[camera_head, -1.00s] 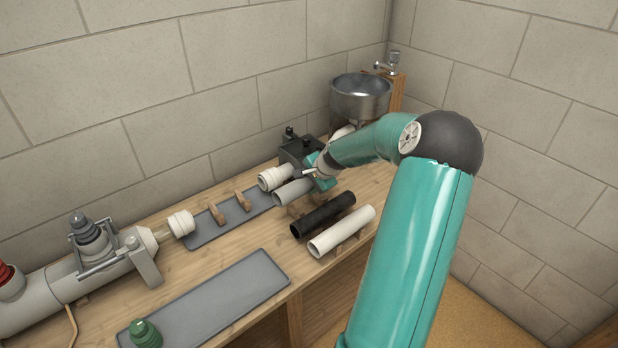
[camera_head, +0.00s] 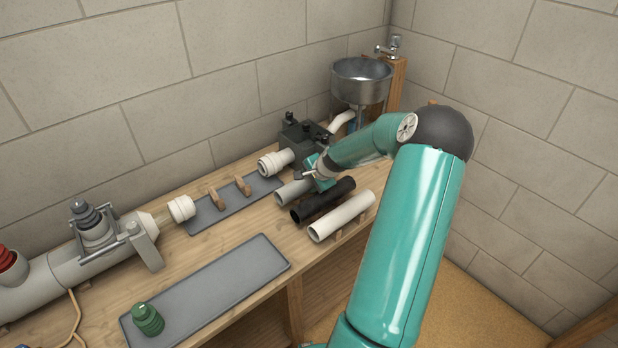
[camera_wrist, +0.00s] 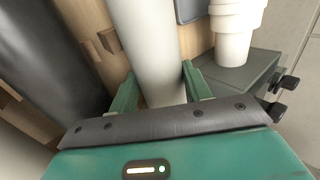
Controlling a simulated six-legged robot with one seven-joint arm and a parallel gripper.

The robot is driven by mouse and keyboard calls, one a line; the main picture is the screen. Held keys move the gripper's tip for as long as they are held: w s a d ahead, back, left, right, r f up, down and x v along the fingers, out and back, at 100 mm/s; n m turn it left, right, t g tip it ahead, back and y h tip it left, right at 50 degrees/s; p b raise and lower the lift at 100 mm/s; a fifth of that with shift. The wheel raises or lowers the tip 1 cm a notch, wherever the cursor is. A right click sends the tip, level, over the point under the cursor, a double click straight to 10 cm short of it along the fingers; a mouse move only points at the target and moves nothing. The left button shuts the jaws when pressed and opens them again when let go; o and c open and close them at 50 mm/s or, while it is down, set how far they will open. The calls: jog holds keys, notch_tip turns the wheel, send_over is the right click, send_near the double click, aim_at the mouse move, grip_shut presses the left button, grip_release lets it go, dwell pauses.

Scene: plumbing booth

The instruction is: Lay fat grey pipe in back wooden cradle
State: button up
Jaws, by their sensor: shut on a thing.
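The fat grey pipe (camera_head: 292,191) is between the fingers of my gripper (camera_head: 317,178), behind the black pipe (camera_head: 323,200). In the wrist view my gripper (camera_wrist: 160,88) is shut on the grey pipe (camera_wrist: 148,45), with one finger on each side. The pipe points away from the jaws. Whether it touches the bench or wood under it I cannot tell. The back wooden cradle is two notched wooden supports (camera_head: 243,186) on a grey tray (camera_head: 200,220) near the wall. It is empty.
A white pipe (camera_head: 342,217) lies in front of the black one. A white fitting (camera_head: 274,163) sticks out of a dark grey box (camera_head: 303,139) behind my gripper. A white socket (camera_head: 181,208) is left of the cradle. The front tray (camera_head: 215,285) holds a green part (camera_head: 147,320).

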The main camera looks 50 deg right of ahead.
aim_at(325, 193)
jog(key=shift+f, duration=0.15)
jog(key=o, duration=1.1)
jog(key=shift+s+f, duration=0.1)
jog(key=shift+s+f, duration=0.1)
jog(key=v, duration=1.4)
jog(key=shift+w+r, duration=0.2)
jog(key=shift+w, duration=0.15)
